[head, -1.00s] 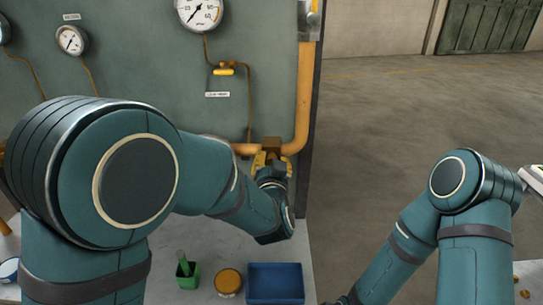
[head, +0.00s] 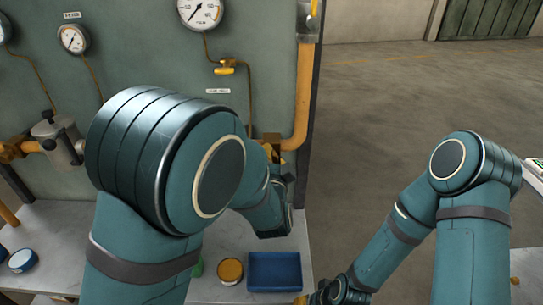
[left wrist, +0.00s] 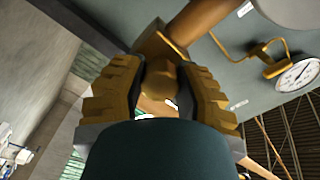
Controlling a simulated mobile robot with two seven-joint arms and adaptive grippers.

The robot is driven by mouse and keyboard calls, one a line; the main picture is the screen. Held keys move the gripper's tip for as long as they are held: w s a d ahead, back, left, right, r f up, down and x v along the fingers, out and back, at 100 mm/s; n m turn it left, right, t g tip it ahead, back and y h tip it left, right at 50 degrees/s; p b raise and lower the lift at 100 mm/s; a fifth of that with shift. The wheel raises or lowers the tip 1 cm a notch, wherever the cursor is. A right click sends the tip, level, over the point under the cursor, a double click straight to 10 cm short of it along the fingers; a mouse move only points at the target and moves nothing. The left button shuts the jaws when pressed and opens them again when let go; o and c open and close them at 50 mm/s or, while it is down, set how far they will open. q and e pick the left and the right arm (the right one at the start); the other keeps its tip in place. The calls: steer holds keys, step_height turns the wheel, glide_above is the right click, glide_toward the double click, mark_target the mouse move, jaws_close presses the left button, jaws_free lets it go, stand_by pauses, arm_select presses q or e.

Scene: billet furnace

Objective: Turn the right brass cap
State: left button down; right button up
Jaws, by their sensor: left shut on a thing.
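The brass cap (left wrist: 160,78) is between the yellow ribbed fingers of my left gripper (left wrist: 158,95) in the left wrist view. The gripper is shut on it. The cap sits at a brass block (left wrist: 152,42) on the end of an orange pipe. In the head view my left gripper (head: 279,156) is at the panel's lower right, just below that block (head: 271,138), and my own arm hides most of it. The cap cannot be made out there. My right gripper (head: 318,298) shows only in part at the bottom edge, so its opening is unclear.
An orange pipe (head: 303,95) runs down the panel's right edge. Gauges (head: 200,12) and a small yellow-handled valve (head: 225,70) are above. A steel canister (head: 58,140) is at the left. A blue tray (head: 274,271) and an orange-lidded tin (head: 230,271) stand on the bench.

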arm_select(q)
steer(key=shift+d+r, duration=0.1)
steer(key=shift+r, duration=0.15)
steer(key=c, duration=0.6)
jaws_free()
steer(key=shift+f, duration=0.1)
steer(key=shift+s+f, duration=0.1)
steer(key=shift+s, duration=0.4)
steer(key=s, duration=1.1)
